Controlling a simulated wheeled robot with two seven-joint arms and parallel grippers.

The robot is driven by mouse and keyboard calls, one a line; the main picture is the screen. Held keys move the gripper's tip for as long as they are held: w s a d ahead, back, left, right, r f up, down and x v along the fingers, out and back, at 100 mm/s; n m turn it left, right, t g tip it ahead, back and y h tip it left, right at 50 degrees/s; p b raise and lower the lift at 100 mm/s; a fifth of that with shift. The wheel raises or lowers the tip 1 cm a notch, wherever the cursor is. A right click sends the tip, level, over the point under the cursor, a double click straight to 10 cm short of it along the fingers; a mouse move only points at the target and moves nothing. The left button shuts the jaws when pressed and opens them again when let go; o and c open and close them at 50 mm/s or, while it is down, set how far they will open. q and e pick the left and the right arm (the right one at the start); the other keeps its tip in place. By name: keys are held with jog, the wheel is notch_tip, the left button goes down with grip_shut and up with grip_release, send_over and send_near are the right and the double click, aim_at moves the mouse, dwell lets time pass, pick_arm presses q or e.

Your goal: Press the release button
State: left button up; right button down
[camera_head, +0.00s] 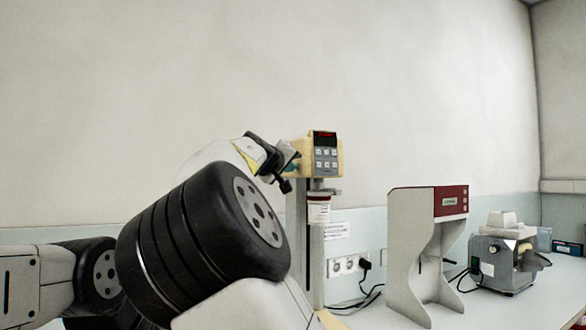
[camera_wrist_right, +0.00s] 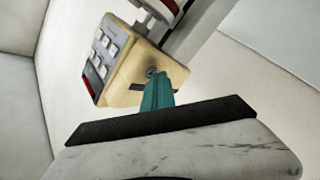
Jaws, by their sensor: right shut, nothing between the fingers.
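The cream mill's head (camera_head: 327,155) is a pale yellow box with a red display and a grey keypad, on a tall stand. In the right wrist view its side face (camera_wrist_right: 128,80) carries a small dark round button (camera_wrist_right: 151,72). My right gripper (camera_head: 293,166) is at the left side of the head. Its teal fingers, also seen in the right wrist view (camera_wrist_right: 157,88), are shut and empty. Their tips are right at the button; I cannot tell whether they touch it. A white jar with a red band (camera_head: 319,208) hangs below the head. My left gripper is not in view.
A white stand-like device with a red panel (camera_head: 451,201) stands to the right on the bench. A grey machine (camera_head: 500,262) is further right. Wall sockets (camera_head: 343,266) with black cables are behind. The wall above is clear.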

jog(key=shift+a, duration=0.1)
jog(key=shift+s+a, duration=0.3)
jog(key=shift+a, duration=0.25)
jog(key=a, duration=0.1)
jog(key=s+a, duration=0.1)
jog(key=a, duration=0.1)
jog(key=s+a, duration=0.1)
jog(key=shift+a, duration=0.3)
dwell(0.8)
